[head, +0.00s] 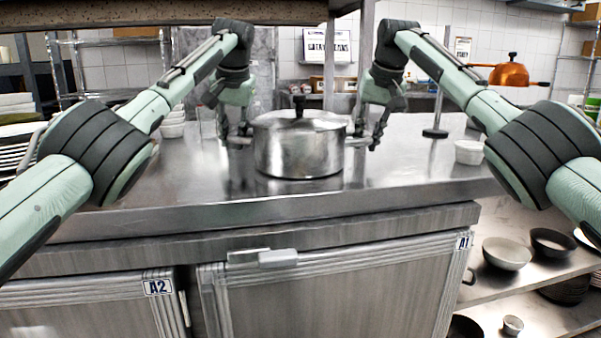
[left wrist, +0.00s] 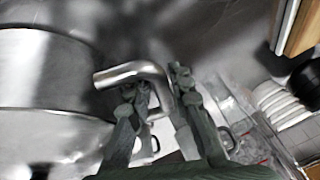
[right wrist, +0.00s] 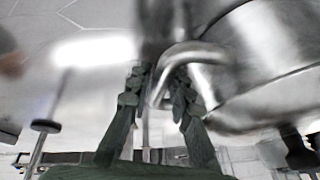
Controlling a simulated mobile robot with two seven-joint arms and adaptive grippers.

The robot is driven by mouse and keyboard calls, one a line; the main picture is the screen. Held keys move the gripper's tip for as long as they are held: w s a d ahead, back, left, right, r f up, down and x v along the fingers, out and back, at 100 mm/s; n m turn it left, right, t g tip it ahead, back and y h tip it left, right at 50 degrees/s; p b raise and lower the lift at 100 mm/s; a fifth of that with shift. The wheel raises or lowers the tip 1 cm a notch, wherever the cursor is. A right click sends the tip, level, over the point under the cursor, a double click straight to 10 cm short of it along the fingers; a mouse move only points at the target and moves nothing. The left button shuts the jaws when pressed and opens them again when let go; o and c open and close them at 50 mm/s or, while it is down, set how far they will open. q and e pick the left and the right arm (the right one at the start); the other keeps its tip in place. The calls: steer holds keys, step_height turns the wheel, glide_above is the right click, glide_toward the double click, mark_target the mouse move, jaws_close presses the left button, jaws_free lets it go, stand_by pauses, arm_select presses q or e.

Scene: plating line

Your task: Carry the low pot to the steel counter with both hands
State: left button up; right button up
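The low steel pot (head: 298,150), with its lid and dark knob, is upright over the steel counter (head: 420,160), near its middle. I cannot tell whether its base touches the top or hangs just above it. My left gripper (head: 233,138) is at the pot's left handle; in the left wrist view its fingers (left wrist: 160,85) close on both sides of the bent handle (left wrist: 130,72). My right gripper (head: 369,138) is at the right handle; in the right wrist view its fingers (right wrist: 160,82) close around that handle (right wrist: 195,50). The pot's far side is hidden.
White bowls (head: 172,122) stand on the left of the counter and a small white bowl (head: 468,152) on the right. An upright stand (head: 436,132) is behind right. The counter front around the pot is clear. Bowls (head: 506,254) sit on the lower right shelf.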

arm_select(q)
steer(key=shift+o, duration=1.1)
steer(key=shift+r, duration=0.15)
arm_select(e)
steer(key=shift+o, duration=1.1)
steer(key=shift+r, duration=0.15)
arm_select(q)
steer(key=v, duration=1.2)
arm_select(e)
steer(key=v, duration=1.2)
